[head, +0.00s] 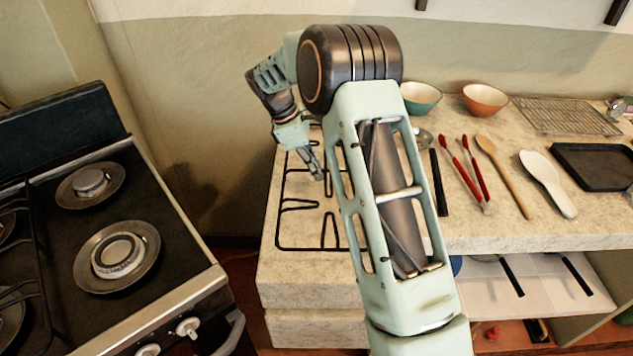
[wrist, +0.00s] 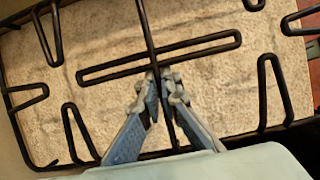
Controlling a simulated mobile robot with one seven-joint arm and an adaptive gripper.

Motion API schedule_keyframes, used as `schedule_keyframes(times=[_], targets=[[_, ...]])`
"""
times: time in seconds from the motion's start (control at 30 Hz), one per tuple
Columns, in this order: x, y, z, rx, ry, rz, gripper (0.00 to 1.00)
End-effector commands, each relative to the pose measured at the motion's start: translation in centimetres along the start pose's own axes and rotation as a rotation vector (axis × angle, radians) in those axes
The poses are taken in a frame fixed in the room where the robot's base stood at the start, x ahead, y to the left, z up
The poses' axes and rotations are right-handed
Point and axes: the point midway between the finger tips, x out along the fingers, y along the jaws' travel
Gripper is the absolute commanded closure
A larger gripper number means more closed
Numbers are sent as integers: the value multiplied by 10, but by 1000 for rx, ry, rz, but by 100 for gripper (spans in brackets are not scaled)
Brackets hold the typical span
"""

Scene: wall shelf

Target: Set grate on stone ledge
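The black wire grate (head: 299,204) lies over the left end of the pale stone ledge (head: 310,292). It looks flat on the stone, but I cannot tell whether it touches everywhere. My forearm hides its right part in the head view. My gripper (head: 318,176) points down at the grate's middle. In the wrist view my gripper (wrist: 160,76) has its fingertips close together with a thin bar of the grate (wrist: 207,46) between them, and looks shut on it. The speckled stone ledge (wrist: 105,40) shows beneath the bars.
A black stove (head: 60,240) with bare burners stands left, across a gap. Right of the grate lie red tongs (head: 474,170), a wooden spoon (head: 505,177), a white spoon (head: 547,182) and a dark tray (head: 597,166). A green bowl (head: 421,97) and an orange bowl (head: 485,99) stand behind.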

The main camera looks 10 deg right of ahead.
Motion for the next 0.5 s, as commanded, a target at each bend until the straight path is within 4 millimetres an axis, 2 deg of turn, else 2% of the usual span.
schedule_keyframes(times=[0.13,0.37,0.5], targets=[[14,16,-6,2,-1,4,100],[22,24,-10,1,-1,4,100],[33,28,-14,0,-1,2,100]])
